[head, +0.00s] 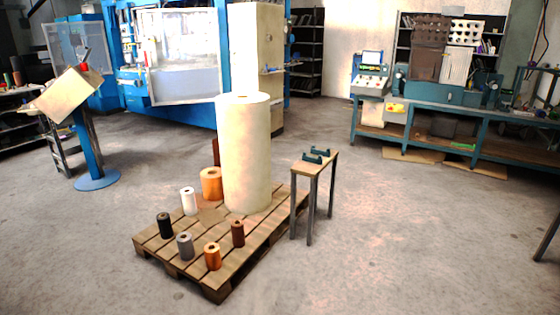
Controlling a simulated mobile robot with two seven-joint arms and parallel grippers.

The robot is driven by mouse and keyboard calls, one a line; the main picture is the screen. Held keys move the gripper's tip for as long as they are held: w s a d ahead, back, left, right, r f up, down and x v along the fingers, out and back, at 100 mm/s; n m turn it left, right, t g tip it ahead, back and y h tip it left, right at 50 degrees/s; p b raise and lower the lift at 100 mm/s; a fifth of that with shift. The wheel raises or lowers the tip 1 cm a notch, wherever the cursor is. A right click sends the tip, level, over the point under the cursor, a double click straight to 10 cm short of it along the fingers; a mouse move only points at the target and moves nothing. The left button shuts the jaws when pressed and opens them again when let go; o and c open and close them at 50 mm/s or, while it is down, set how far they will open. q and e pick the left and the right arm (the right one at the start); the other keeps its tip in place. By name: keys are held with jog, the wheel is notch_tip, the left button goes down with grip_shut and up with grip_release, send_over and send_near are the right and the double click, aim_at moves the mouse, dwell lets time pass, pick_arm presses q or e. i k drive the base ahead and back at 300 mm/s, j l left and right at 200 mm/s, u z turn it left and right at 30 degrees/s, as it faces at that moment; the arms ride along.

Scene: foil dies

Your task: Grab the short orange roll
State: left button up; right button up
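A short orange roll (212,256) stands upright near the front corner of a wooden pallet (216,285). A larger, wider orange roll (211,185) stands further back on the same pallet, beside a tall cream roll (246,150). Neither of my grippers shows in the head view, and nothing touches the short orange roll.
Also on the pallet are a brown roll (238,233), a grey roll (184,246), a black roll (165,225) and a white roll (188,201). A small stand (316,170) is close to the pallet's right. The floor (400,250) in front and to the right is clear.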

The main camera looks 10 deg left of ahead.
aim_at(212, 250)
jog(key=i+u, duration=0.15)
jog(key=i, duration=0.4)
jog(key=i+l+u, duration=0.1)
jog(key=i, duration=0.4)
jog(key=i+l+u, duration=0.15)
jog(key=i, duration=0.35)
jog(key=i+l+u, duration=0.15)
jog(key=i+u, duration=0.2)
jog(key=i+l+u, duration=0.55)
jog(key=u, duration=0.15)
jog(key=i+l+u, duration=0.3)
jog(key=i+l, duration=0.8)
jog(key=l, duration=0.1)
